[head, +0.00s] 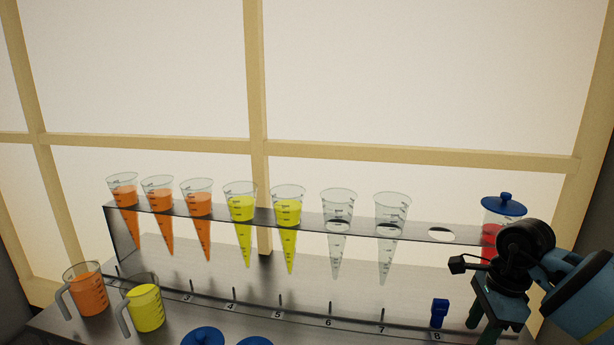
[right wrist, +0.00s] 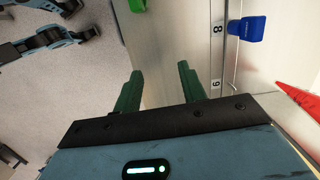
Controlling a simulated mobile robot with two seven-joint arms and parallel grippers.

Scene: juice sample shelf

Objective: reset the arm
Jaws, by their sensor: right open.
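My right gripper (head: 497,305) is at the lower right of the head view, in front of the shelf's right end. In the right wrist view its two green fingers (right wrist: 160,88) are apart with nothing between them. The fingers are over the edge of the metal surface, near the marks 8 and 9. My left gripper shows in neither view; teal and black arm links of mine show at the upper left of the right wrist view.
A metal rack (head: 300,222) holds orange, yellow and empty cones; its hole (head: 441,235) above mark 8 is empty. A blue clip-like piece (head: 439,312) stands by 8. A blue-lidded red container (head: 490,232) is partly behind my arm. Orange (head: 90,295) and yellow (head: 147,310) jugs stand left.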

